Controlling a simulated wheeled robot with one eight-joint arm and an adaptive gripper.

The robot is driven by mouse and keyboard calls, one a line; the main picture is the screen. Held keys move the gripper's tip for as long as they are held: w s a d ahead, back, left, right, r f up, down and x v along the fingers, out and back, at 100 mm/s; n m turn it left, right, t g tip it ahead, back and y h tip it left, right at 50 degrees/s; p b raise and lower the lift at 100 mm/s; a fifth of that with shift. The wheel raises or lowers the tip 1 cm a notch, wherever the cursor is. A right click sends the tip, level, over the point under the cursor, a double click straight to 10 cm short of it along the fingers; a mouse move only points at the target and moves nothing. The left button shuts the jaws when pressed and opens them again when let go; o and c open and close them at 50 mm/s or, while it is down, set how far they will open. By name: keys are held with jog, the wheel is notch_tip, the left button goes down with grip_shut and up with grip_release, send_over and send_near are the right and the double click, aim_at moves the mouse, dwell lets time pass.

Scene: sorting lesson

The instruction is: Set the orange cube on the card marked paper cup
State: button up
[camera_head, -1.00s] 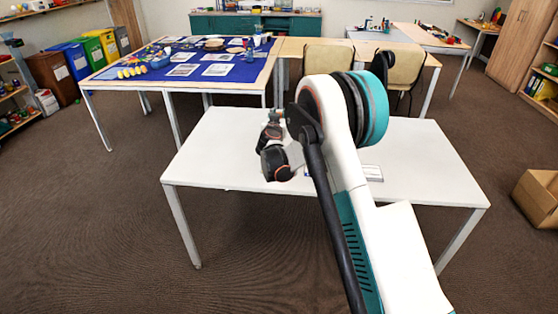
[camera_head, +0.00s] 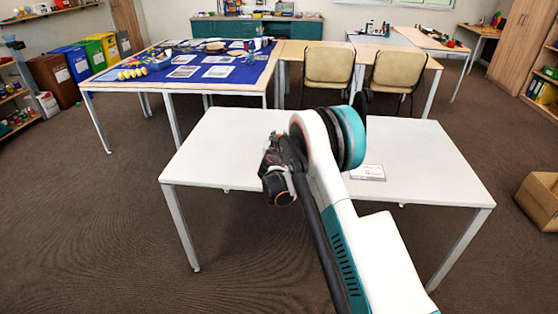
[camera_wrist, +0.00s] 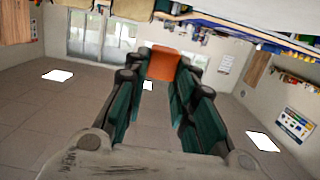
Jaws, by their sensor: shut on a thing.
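My gripper (camera_wrist: 161,73) is shut on the orange cube (camera_wrist: 162,65), which sits between the fingertips in the wrist view. In the head view my wrist is above the left part of the white table (camera_head: 220,145). My own arm mostly hides the gripper there, and I cannot make out the cube clearly. A pale card (camera_head: 368,172) with small print lies flat on the white table, right of my arm. Its marking is too small to read. The gripper is left of this card and apart from it.
The white table's right side is bare apart from the card. Behind it stand two beige chairs (camera_head: 328,66) and a table with a blue mat (camera_head: 215,88) bearing several cards and small objects. A cardboard box (camera_head: 540,197) is on the floor at right.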

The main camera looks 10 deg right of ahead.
notch_tip(320, 180, down, 8)
jog(key=b, duration=0.2)
jog(key=shift+f+b, duration=0.1)
jog(key=shift+b, duration=0.2)
jog(key=shift+f, duration=0.2)
jog(key=o, duration=0.8)
